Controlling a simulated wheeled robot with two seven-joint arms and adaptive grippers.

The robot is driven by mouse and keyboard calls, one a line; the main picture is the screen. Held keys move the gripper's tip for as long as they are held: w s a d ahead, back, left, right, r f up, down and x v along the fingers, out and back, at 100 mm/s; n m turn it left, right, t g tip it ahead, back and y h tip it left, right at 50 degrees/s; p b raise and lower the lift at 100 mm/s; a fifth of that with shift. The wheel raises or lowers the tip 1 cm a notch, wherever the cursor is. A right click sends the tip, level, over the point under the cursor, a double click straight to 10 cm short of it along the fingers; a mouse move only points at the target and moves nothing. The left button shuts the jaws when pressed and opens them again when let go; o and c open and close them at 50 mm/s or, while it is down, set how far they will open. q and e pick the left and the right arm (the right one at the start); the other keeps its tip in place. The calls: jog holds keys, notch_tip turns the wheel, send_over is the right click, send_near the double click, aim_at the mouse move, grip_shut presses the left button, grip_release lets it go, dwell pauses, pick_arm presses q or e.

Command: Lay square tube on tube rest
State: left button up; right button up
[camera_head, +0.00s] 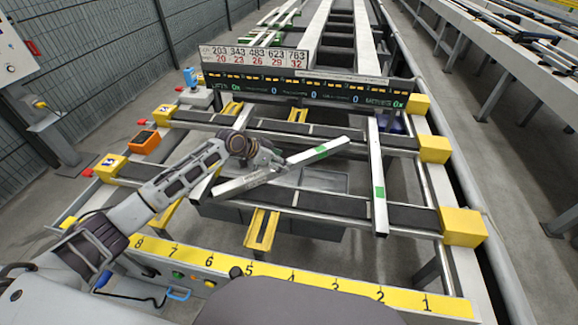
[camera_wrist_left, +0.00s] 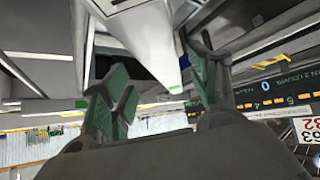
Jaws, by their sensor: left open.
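A pale square tube with a green band (camera_head: 320,151) lies slantwise across the middle of the runout table in the head view. My left gripper (camera_head: 262,160) is at this tube, open, and hides part of it. In the left wrist view, the open green-padded fingers (camera_wrist_left: 165,95) stand either side of a pale tube-like part (camera_wrist_left: 150,35); I cannot tell whether they touch it. A second square tube with a green band (camera_head: 379,192) lies lengthwise across the rails at the right. I cannot tell which part is the tube rest. My right gripper is not in view.
Two dark-topped cross rails (camera_head: 330,209) have yellow end blocks (camera_head: 462,226). A yellow bracket (camera_head: 262,230) stands near the front, behind the numbered yellow strip (camera_head: 310,283). A display board (camera_head: 310,90) spans the back. An orange box (camera_head: 144,142) is at the left.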

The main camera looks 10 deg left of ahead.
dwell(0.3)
pick_arm(q)
jog(key=shift+w+d+f, duration=0.85)
jog(key=shift+w+d, duration=0.05)
jog(key=shift+w, duration=0.2)
jog(key=shift+x, duration=1)
jog(key=shift+c, duration=0.4)
grip_shut()
